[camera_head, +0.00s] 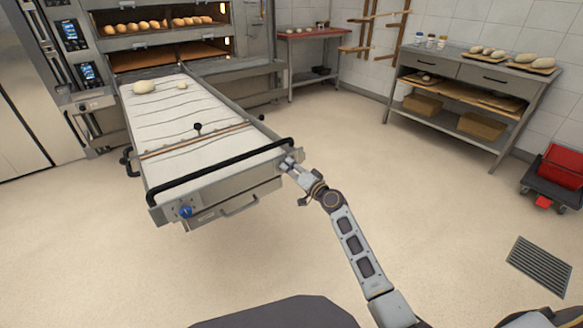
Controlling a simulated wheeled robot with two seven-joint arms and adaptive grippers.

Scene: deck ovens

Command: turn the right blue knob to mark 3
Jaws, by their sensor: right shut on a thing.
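The loader table (158,122) with a pale cloth belt stands in front of the oven. A blue knob (186,211) sits at the left end of its front panel (232,192). My right gripper (290,163) is at the right end of that panel, shut on the right blue knob, which its fingers hide. The marks around the knob are too small or hidden to read. My left gripper is out of view.
A black bar (222,168) runs across the loader's front, close to my right gripper. A silver handle (240,206) hangs below the panel. A steel workbench (474,88) with dough and a red bin on a dolly (562,167) stand at right. The floor between is clear.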

